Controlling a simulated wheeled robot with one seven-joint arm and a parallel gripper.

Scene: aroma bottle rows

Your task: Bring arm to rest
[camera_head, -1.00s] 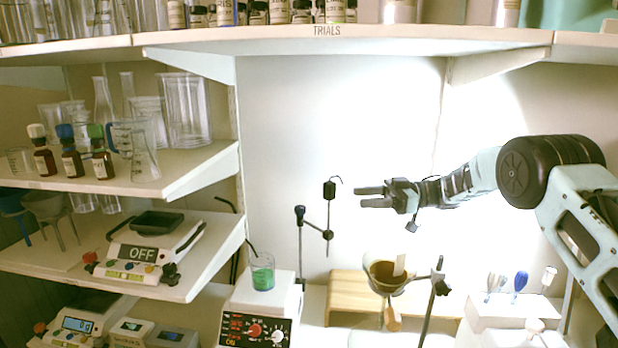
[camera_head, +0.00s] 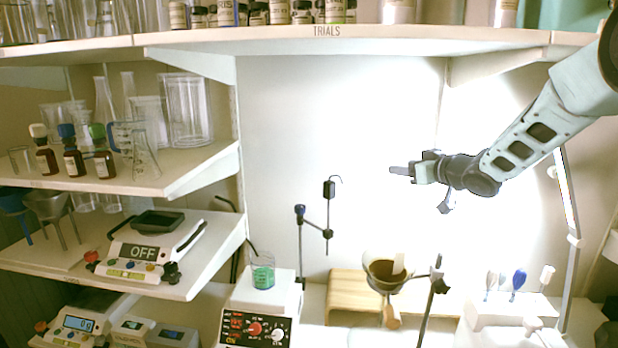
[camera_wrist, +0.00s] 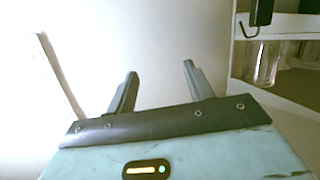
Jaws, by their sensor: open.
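My gripper (camera_head: 402,171) hangs in the air at right of centre in the head view, under the labelled top shelf and above the bench. It points left and holds nothing. In the wrist view its two fingers (camera_wrist: 158,85) stand apart with only pale wall between them. My arm comes in from the upper right in the head view.
Below my gripper are a funnel with brown contents (camera_head: 386,275) on a stand and a wooden block (camera_head: 350,288). A beaker of green liquid (camera_head: 263,272) sits on a hotplate (camera_head: 258,322). Brown bottles (camera_head: 75,163) stand on the left shelf (camera_head: 200,163). The back wall area is clear.

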